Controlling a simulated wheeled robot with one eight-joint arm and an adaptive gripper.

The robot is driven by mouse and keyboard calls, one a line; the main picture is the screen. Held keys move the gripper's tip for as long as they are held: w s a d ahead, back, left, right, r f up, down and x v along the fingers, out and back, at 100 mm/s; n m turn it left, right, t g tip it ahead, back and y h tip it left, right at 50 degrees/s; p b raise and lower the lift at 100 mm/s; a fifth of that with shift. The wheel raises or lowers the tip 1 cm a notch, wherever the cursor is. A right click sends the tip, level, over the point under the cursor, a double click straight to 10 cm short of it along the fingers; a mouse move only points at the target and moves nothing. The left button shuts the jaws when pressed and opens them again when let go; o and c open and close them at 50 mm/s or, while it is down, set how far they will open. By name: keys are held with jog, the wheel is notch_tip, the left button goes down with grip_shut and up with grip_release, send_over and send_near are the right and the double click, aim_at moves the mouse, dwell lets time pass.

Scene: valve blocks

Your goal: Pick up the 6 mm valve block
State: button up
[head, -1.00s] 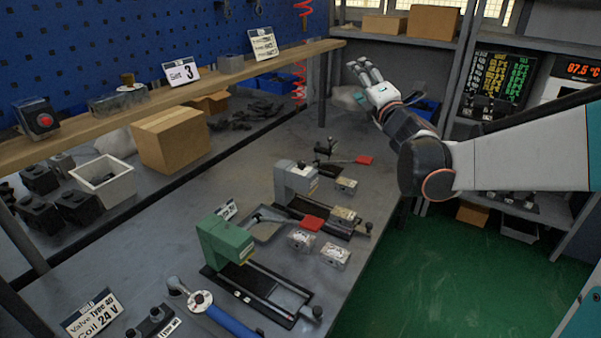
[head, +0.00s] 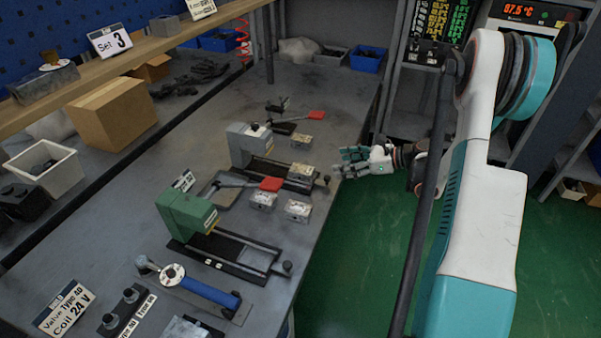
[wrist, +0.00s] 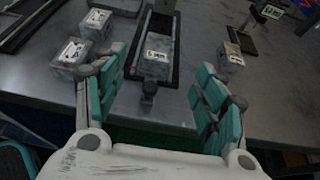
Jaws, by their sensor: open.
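Several small metal valve blocks with white labels are in view; the print is too small for me to read surely, so I cannot tell which is the 6 mm one. One block (head: 302,172) lies on the slide of the grey-headed fixture; in the wrist view this block (wrist: 157,57) shows between my fingers, beyond them. Two blocks, a nearer one (head: 297,211) and a farther one (head: 264,200), sit on the bench and show left in the wrist view. Another block (head: 301,140) sits farther back. My gripper (head: 347,163) is open and empty at the bench's right edge.
The grey-headed fixture (head: 240,142) and a green-headed fixture (head: 188,214) stand on the bench (head: 330,110). A red-ended lever (head: 314,115) is behind the blocks. A blue-handled tool (head: 210,292) lies in front. Green floor is clear right of the bench.

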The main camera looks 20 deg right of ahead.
jog(key=b, duration=0.2)
send_near(302, 169)
jog(key=shift+w+a+f, duration=0.15)
jog(key=shift+w+a, duration=0.8)
jog(key=shift+a, duration=0.05)
jog(key=b+x, duration=0.1)
jog(key=x, duration=0.1)
jog(key=b+x, duration=0.1)
jog(key=x, duration=0.2)
jog(key=shift+d+f, duration=0.1)
jog(key=shift+f, duration=0.35)
jog(key=shift+r, duration=0.1)
grip_shut()
